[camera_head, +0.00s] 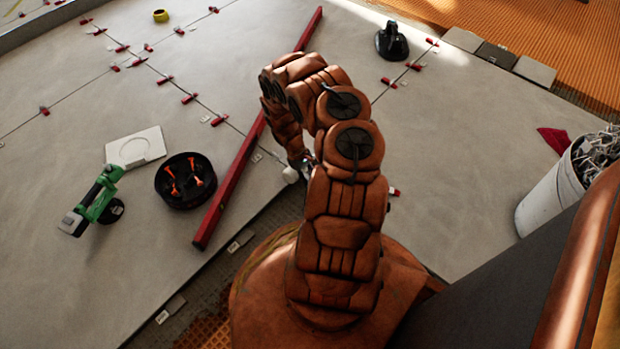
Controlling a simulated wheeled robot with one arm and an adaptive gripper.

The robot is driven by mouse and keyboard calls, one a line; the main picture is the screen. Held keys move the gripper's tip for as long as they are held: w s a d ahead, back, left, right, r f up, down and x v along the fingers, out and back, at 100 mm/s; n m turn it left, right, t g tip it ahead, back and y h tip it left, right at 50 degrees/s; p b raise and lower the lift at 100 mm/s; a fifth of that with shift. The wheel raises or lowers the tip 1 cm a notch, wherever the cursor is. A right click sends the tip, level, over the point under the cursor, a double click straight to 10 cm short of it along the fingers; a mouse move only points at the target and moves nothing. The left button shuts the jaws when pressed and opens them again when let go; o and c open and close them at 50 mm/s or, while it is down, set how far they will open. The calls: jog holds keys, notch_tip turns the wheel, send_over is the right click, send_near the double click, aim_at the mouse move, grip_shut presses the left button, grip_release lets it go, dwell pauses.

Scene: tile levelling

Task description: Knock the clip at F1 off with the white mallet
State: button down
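My arm reaches up and folds back down, so its end is mostly hidden behind its own links. A small part of my gripper (306,162) shows just left of the arm; its fingers cannot be made out. A rounded white piece, seemingly the white mallet's head (290,175), is right beside it, close to the tile edge. The handle and any grip on it are hidden. Red clips line the tile joints, among them a clip (393,191) just right of my arm and a clip (219,120) to the left. No F1 label is readable, so I cannot tell which clip it names.
A long red straightedge (233,178) lies left of my arm. Farther left are a black bowl with orange-handled tools (165,198), a white plate (135,148) and a green power tool (97,205). A black suction lifter (391,42) stands behind; a white bucket (548,203) stands right.

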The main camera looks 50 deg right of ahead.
dwell(0.4)
jog(key=shift+d+f, duration=0.15)
jog(key=shift+d, duration=0.15)
jog(key=d+b, duration=0.2)
jog(key=d, duration=0.3)
jog(key=shift+d, duration=0.1)
jog(key=shift+r, duration=0.2)
notch_tip(320, 180, up, 7)
jog(key=a+p, duration=0.1)
jog(key=p, duration=0.4)
jog(key=shift+a, duration=0.3)
